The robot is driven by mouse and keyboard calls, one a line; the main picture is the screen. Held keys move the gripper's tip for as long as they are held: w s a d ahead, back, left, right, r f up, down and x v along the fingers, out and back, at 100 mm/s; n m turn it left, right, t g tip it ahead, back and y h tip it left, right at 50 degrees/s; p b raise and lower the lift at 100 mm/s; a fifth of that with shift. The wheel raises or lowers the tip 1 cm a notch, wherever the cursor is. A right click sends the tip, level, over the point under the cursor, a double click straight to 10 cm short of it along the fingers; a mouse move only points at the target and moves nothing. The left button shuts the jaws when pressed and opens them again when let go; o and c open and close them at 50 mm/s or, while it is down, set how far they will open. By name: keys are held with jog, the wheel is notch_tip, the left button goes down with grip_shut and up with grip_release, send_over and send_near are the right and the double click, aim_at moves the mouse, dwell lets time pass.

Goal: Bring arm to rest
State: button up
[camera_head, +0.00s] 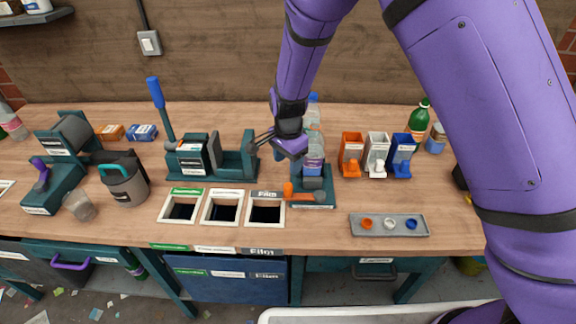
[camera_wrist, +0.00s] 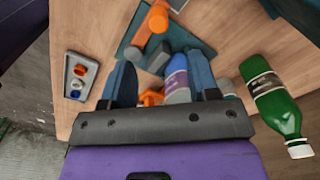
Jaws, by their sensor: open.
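My purple arm reaches down from the top of the head view. My gripper (camera_head: 287,146) is over the middle of the bench, close to the left side of a clear bottle with a blue cap (camera_head: 313,115). The bottle stands upright at a teal fixture (camera_head: 318,190) with an orange lever (camera_head: 288,191). In the wrist view, the two dark blue fingers of my gripper (camera_wrist: 160,65) are spread apart. A bottle with a purple label (camera_wrist: 177,75) shows between and beyond them. I cannot tell whether a finger touches it. Nothing is seen held.
A green bottle (camera_head: 418,120) and orange, white and blue holders (camera_head: 377,155) stand to the right. A grey tray of caps (camera_head: 390,232) lies in front. Left are a teal press with a blue handle (camera_head: 156,95), a grey jug (camera_head: 125,183) and three framed openings (camera_head: 222,208).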

dwell(0.4)
jog(key=s+d+r+n+t+y, duration=0.15)
jog(key=s+d+r, duration=0.25)
jog(key=d+r, duration=0.65)
jog(key=s+d+r+n+y, duration=0.1)
jog(key=s+d+r+n, duration=0.2)
jog(key=d+r, duration=0.75)
jog(key=s+d+r+n+t+h, duration=0.1)
jog(key=s+d+r, duration=0.3)
jog(key=s, duration=0.6)
jog(key=s+d+r+n+t+h, duration=0.1)
jog(key=s+d+r+n, duration=0.3)
jog(key=s+r, duration=0.4)
jog(key=shift+s+d+t, duration=0.7)
jog(key=shift+s+t, duration=0.15)
jog(key=shift+s, duration=0.4)
